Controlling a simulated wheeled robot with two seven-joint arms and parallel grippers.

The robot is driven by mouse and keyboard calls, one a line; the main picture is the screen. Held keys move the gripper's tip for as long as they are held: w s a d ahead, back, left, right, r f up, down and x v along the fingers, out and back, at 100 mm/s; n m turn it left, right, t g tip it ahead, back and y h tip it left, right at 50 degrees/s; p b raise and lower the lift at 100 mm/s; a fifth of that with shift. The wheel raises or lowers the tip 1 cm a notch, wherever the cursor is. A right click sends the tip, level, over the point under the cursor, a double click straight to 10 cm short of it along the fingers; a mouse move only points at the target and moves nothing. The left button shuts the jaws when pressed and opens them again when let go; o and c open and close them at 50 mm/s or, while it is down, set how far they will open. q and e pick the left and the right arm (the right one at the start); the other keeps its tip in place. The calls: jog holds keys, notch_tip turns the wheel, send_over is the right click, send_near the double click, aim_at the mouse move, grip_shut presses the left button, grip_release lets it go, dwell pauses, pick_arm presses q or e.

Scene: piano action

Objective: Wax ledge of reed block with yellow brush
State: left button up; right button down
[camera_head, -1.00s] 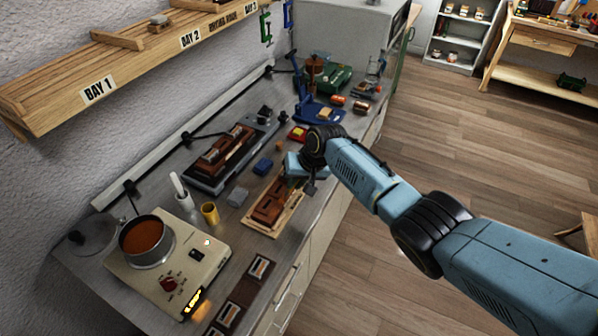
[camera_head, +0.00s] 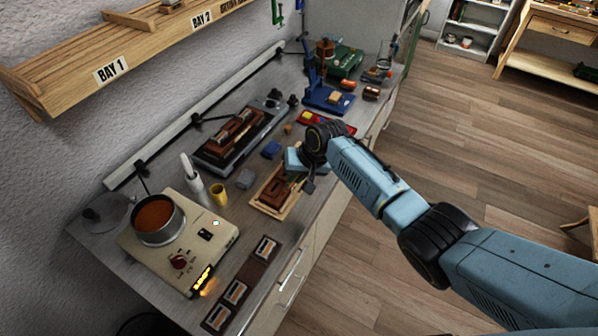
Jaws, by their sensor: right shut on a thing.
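A brown wooden block (camera_head: 271,196), which looks like the reed block, lies on a pale wooden tray (camera_head: 287,209) near the bench's front edge. My right gripper (camera_head: 297,172) is over the far right end of this block, pointing down to it. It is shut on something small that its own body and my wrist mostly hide. I cannot make out a yellow brush, nor whether the held thing touches the ledge. A yellow cup (camera_head: 218,196) stands to the left of the tray. My left gripper is not in view.
A pot of orange-brown liquid (camera_head: 157,222) sits on a cream hot plate (camera_head: 204,237) at front left. A second brown block (camera_head: 231,137) stands in a dark fixture behind. Small blue (camera_head: 271,149) and grey (camera_head: 245,179) blocks lie between. A blue stand (camera_head: 324,98) is farther back.

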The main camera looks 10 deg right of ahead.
jog(key=shift+s+a+f, duration=0.1)
jog(key=shift+s+a, duration=0.35)
jog(key=shift+s, duration=0.25)
jog(key=shift+s+a+f, duration=0.1)
jog(key=shift+s+a, duration=0.3)
jog(key=shift+s, duration=0.3)
jog(key=shift+w+d+b, duration=0.6)
jog(key=shift+w+d, duration=0.25)
jog(key=shift+w, duration=0.3)
jog(key=shift+w+d+r, duration=0.1)
jog(key=shift+w, duration=0.05)
jog(key=shift+w, duration=0.1)
jog(key=shift+w+d+r+b, duration=0.1)
jog(key=shift+w+d+b, duration=0.4)
jog(key=shift+w, duration=0.15)
jog(key=shift+w+d+r+b, duration=0.1)
jog(key=shift+w+d+b, duration=0.35)
jog(key=shift+w, duration=0.15)
